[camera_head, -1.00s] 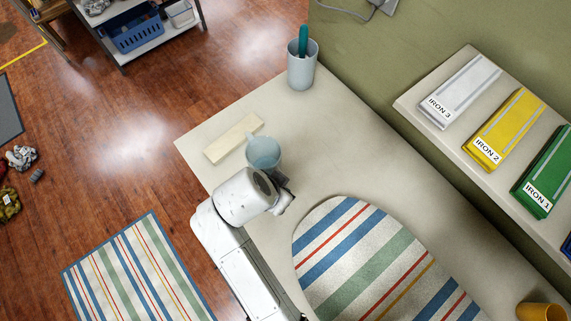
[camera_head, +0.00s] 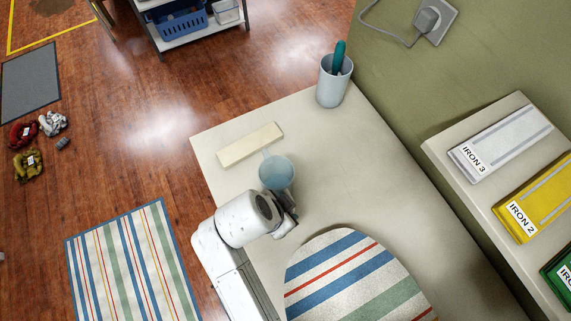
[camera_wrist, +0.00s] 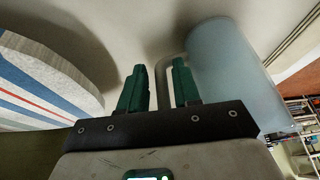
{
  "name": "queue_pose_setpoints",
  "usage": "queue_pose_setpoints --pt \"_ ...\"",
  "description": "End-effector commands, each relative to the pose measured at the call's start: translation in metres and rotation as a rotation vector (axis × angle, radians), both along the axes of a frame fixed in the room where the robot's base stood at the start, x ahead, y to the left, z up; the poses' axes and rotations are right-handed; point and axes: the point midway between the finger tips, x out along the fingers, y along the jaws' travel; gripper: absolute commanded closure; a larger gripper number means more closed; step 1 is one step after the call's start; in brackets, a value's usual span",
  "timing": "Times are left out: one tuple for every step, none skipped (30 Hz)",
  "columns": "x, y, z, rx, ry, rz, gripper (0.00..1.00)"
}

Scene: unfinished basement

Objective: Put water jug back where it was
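The translucent blue water jug (camera_head: 277,173) is at my gripper over the table's left part, just below a cream block in the head view. In the wrist view the jug (camera_wrist: 228,75) fills the right side, and its grey handle (camera_wrist: 160,75) runs between my gripper's green fingers (camera_wrist: 160,90). In the head view, the wrist hides the fingertips. I cannot tell whether the jug's base touches the tabletop.
The cream block (camera_head: 249,145) lies near the table's far left corner. A grey cup (camera_head: 334,88) with a teal item stands at the back. A striped ironing board (camera_head: 352,275) lies to the near right. A shelf holds labelled irons' boxes (camera_head: 500,142). Bare tabletop (camera_head: 345,165) lies right of the jug.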

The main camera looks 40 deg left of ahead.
Motion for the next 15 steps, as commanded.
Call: queue_pose_setpoints --pt "0.0 0.0 0.0 0.0 0.0 0.0 0.63" --pt "0.0 0.0 0.0 0.0 0.0 0.0 0.6" --pt "0.0 0.0 0.0 0.0 0.0 0.0 0.6" --pt "0.0 0.0 0.0 0.0 0.0 0.0 0.6" --pt "0.0 0.0 0.0 0.0 0.0 0.0 0.6" --pt "0.0 0.0 0.0 0.0 0.0 0.0 0.6" --pt "0.0 0.0 0.0 0.0 0.0 0.0 0.6" --pt "0.0 0.0 0.0 0.0 0.0 0.0 0.6" --pt "0.0 0.0 0.001 0.0 0.0 0.0 0.6" --pt "0.0 0.0 0.002 0.001 0.0 0.0 0.6" --pt "0.0 0.0 0.004 0.001 0.0 0.0 0.6" --pt "-0.001 0.001 0.005 0.002 0.0 0.001 0.6" --pt "-0.002 0.001 0.007 0.002 0.0 0.001 0.6" --pt "-0.003 0.001 0.01 0.002 -0.001 0.0 0.6" --pt "-0.005 0.002 0.015 0.004 -0.002 0.0 0.6"
